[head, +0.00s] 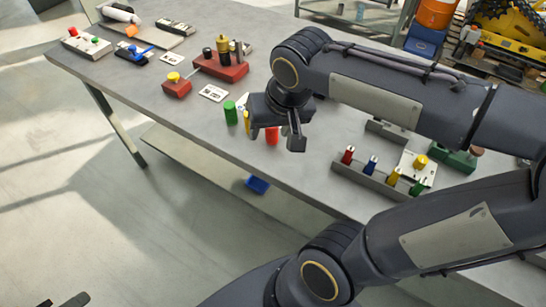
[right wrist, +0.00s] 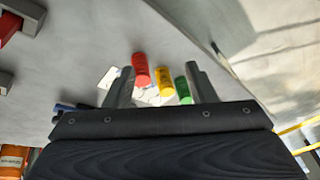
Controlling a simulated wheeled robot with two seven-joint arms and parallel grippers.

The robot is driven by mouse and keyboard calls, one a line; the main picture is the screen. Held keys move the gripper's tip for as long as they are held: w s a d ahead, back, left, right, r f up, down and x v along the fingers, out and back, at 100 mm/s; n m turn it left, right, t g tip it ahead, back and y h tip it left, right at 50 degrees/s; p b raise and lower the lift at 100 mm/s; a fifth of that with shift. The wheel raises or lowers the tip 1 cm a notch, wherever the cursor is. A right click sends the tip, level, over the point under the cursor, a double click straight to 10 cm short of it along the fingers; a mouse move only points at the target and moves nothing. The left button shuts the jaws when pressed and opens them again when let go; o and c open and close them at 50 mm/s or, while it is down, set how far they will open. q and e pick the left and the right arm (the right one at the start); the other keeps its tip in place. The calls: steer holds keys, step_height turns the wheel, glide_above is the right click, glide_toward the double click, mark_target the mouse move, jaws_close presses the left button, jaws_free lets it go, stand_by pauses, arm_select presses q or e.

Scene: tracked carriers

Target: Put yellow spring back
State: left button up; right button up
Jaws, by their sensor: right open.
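The yellow spring (head: 247,122), a small upright yellow cylinder, stands on the grey table between a green cylinder (head: 231,113) and a red cylinder (head: 271,136). My right gripper (head: 276,140) is just over this row, open and empty, and partly hides the yellow and red pieces in the head view. In the right wrist view the yellow spring (right wrist: 163,81) shows between the two spread fingers, with the red cylinder (right wrist: 141,69) left and the green cylinder (right wrist: 183,90) right. Two dark tips at the head view's bottom left edge may be my left gripper (head: 62,301).
A grey rack (head: 352,175) with coloured pegs stands to the right, beside a white plate (head: 408,170) with a yellow knob. A red block (head: 228,69) with posts and a small red block (head: 177,88) stand farther left. The table's front edge is close to the cylinders.

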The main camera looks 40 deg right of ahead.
steer(key=s+a+f+n+t+y, duration=0.1)
steer(key=s+a+f+n+y, duration=0.1)
steer(key=s, duration=0.7)
step_height(320, 180, down, 2)
steer(key=shift+a+f+n+t+y, duration=0.3)
steer(key=shift+a+y, duration=0.4)
steer(key=shift+a, duration=0.55)
steer(key=shift+r, duration=0.15)
step_height(320, 180, up, 3)
steer(key=p, duration=0.3)
steer(key=shift+r, duration=0.15)
